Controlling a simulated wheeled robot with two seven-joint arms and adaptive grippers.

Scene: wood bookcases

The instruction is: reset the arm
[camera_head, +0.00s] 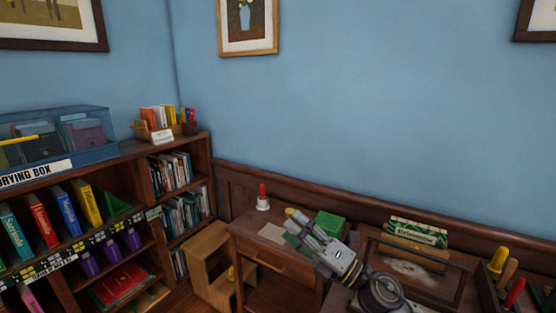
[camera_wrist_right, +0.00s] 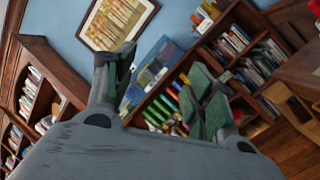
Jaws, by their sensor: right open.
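My right gripper (camera_head: 296,224) is in the head view, above the small wooden desk (camera_head: 272,283), with its fingers pointing up and left. My grey right arm comes in from the lower right. In the right wrist view the two green-padded fingers of the right gripper (camera_wrist_right: 160,78) stand wide apart with nothing between them. A green box (camera_head: 330,224) is just behind the gripper in the head view; I cannot tell the gap. My left gripper is in neither view.
A red-topped white item (camera_head: 263,198) stands on the desk. A wooden step stool (camera_head: 208,262) is left of it. A bookcase (camera_head: 205,145) carries a blue drying box (camera_head: 85,150). A glass-topped case (camera_head: 450,282) and upright tools (camera_head: 498,260) are at right.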

